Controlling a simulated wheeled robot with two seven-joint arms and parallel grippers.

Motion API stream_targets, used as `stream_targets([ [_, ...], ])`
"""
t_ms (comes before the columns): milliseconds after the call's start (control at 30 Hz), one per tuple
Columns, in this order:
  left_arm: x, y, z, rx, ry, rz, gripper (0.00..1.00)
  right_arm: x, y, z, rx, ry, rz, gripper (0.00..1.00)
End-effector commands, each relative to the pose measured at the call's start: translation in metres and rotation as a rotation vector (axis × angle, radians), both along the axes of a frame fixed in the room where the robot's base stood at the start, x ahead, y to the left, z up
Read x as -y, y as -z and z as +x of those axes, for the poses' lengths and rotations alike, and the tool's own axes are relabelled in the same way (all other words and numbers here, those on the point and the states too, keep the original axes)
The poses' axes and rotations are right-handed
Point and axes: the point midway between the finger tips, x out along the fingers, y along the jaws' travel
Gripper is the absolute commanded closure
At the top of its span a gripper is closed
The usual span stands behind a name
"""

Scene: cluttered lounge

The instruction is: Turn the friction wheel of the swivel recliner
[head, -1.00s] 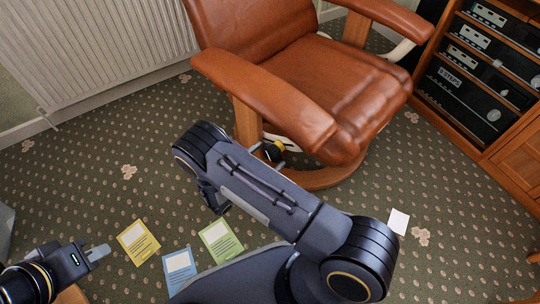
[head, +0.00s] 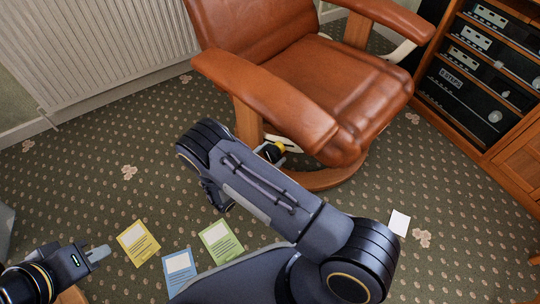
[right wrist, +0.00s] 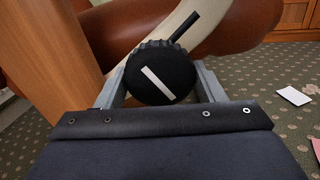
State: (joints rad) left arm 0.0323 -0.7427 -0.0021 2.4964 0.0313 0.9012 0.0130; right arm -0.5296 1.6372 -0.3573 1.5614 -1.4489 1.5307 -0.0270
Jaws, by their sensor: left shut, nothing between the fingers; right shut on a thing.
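The swivel recliner is brown leather with a wooden base (head: 325,180), in the upper middle of the head view. Its friction wheel (right wrist: 161,72) is a black knurled knob with a white stripe slanting down to the right, seen in the right wrist view. The grey fingers of my right gripper (right wrist: 160,85) are shut on it from both sides. My left gripper (head: 99,253) is shut and empty at the lower left, far from the chair.
A yellow card (head: 138,243), a blue card (head: 180,270) and a green card (head: 221,241) lie on the patterned carpet. A white card (head: 398,223) lies right of my right arm. A radiator (head: 95,45) stands behind left, a wooden media cabinet (head: 470,140) at right.

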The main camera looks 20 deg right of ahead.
Motion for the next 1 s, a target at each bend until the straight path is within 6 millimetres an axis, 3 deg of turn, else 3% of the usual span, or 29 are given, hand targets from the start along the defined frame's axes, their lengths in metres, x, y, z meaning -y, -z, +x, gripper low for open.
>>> stream_targets([
  [367, 0.0, 0.012, 0.0, 0.0, 0.0, 0.0, 1.0, -0.001, 0.002, 0.0, 0.186, -0.002, 0.076, 0.6],
  [1000, 0.0, 0.036, 0.0, 0.0, 0.0, 0.0, 1.0, -0.002, 0.001, 0.002, 0.742, -0.002, 0.314, 0.6],
])
